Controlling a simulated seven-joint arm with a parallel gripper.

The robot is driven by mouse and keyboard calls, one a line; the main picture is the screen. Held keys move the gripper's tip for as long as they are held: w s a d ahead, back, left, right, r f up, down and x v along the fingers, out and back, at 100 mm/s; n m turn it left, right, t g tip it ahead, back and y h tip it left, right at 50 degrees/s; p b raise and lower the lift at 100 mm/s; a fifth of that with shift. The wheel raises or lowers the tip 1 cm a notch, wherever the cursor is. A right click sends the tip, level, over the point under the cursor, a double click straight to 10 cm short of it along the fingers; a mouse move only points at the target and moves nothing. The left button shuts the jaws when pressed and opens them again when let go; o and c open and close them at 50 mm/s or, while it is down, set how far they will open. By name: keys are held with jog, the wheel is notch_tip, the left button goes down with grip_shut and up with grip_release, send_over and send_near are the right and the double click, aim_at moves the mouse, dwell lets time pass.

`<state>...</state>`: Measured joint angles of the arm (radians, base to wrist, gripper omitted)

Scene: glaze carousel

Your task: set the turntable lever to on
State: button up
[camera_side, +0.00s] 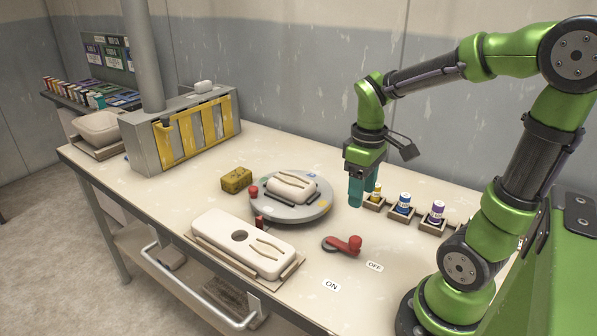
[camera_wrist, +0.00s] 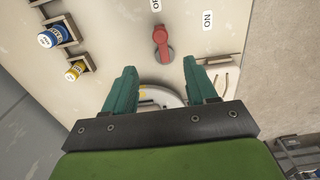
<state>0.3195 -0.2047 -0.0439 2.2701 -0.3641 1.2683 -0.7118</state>
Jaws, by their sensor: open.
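The turntable lever (camera_side: 345,244) is red with a knob at its end and a dark round pivot, on the table in front of the turntable. It points toward the OFF label (camera_side: 375,266), away from the ON label (camera_side: 331,285). In the wrist view the lever (camera_wrist: 162,42) lies beyond the fingertips, with its knob end toward the OFF label (camera_wrist: 157,5). My gripper (camera_side: 363,192) is open and empty, with teal fingers pointing down, above the table behind the lever and not touching it. The grey turntable (camera_side: 314,211) carries a cream ceramic piece (camera_side: 291,187).
Small glaze jars (camera_side: 404,203) stand in holders right of my gripper. A cream piece on a board (camera_side: 238,244) lies front left of the lever. A yellow sponge (camera_side: 236,180) and a grey rack with yellow frames (camera_side: 190,130) are farther left. The table around the lever is clear.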

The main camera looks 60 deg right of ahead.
aim_at(356, 239)
notch_tip(356, 239, down, 14)
jog(key=shift+f, duration=0.25)
jog(key=shift+c, duration=0.5)
grip_shut()
